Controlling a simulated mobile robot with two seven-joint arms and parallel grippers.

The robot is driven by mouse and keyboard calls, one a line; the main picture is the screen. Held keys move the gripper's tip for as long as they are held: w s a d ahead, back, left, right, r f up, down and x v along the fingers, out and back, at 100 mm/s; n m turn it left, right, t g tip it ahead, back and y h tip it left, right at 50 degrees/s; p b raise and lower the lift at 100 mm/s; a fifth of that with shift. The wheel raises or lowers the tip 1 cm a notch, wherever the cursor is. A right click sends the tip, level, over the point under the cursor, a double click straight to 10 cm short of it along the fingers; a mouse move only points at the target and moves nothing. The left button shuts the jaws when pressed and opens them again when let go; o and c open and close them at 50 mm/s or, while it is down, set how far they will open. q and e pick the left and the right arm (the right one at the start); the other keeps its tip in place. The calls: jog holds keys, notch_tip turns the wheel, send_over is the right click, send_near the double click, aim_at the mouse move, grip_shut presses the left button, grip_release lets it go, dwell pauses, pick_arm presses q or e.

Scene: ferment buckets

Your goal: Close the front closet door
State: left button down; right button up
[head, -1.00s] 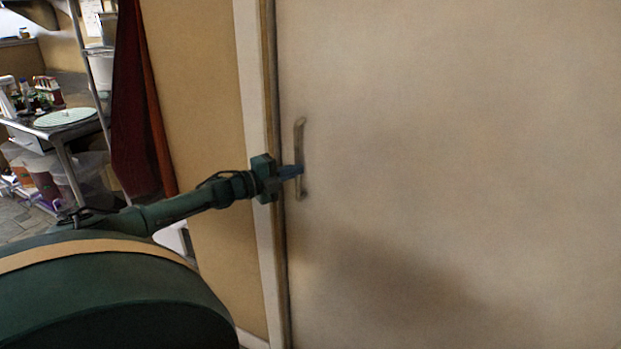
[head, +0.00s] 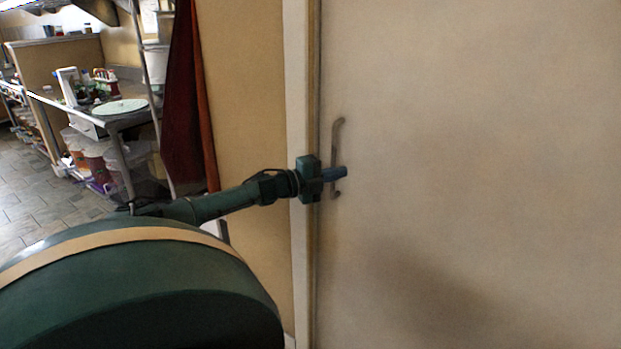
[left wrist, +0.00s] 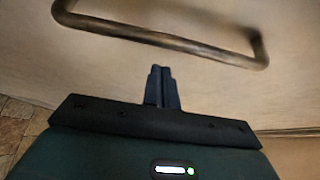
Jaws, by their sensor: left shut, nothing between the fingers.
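The closet door (head: 470,150) is a plain pale panel filling the right of the head view. Its left edge lies close along the frame (head: 306,110), and it looks shut or nearly shut; I cannot tell which. A bar handle (head: 338,130) stands upright near that edge. My left gripper (head: 343,174) is in front of the handle's lower part, with its fingers together and empty. In the left wrist view the handle (left wrist: 165,38) runs across beyond the closed fingertips (left wrist: 160,70), with a gap seen between them. My right gripper is not in view.
A tan wall (head: 245,100) and a dark red hanging cloth (head: 182,110) are left of the door. Further left, a metal table (head: 125,118) holds a round pale green board, with tubs below. Tiled floor (head: 40,210) is open at the far left.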

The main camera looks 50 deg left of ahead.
pick_arm(q)
jog(key=s+p, duration=0.2)
jog(key=s, duration=0.7)
jog(key=shift+s+a+p, duration=0.25)
jog(key=shift+s+p, duration=0.1)
jog(key=s+d+f+n+g+y, duration=0.3)
jog(key=d+f+n, duration=0.3)
jog(key=d+f, duration=0.25)
jog(key=s+d+f+n+g+y, duration=0.25)
jog(key=d+f+n, duration=0.35)
jog(key=f, duration=0.4)
jog(key=s+d+r+n+g+h, duration=0.1)
jog(key=s+d+n+g, duration=0.15)
jog(key=s+d, duration=0.4)
jog(key=s+d+r+n+g+h, duration=0.1)
jog(key=s+d+n+g, duration=0.15)
jog(key=d, duration=0.75)
jog(key=s+d+n+g+h, duration=0.1)
jog(key=s+d+g, duration=0.35)
jog(key=d, duration=0.35)
jog(key=w+d+f+m+t+h, duration=0.1)
jog(key=w+d+f+t+h, duration=0.1)
jog(key=w+d+f+t, duration=0.3)
jog(key=shift+w+d+f+t, duration=0.3)
jog(key=shift+d+f+t, duration=0.6)
jog(key=shift+t, duration=0.5)
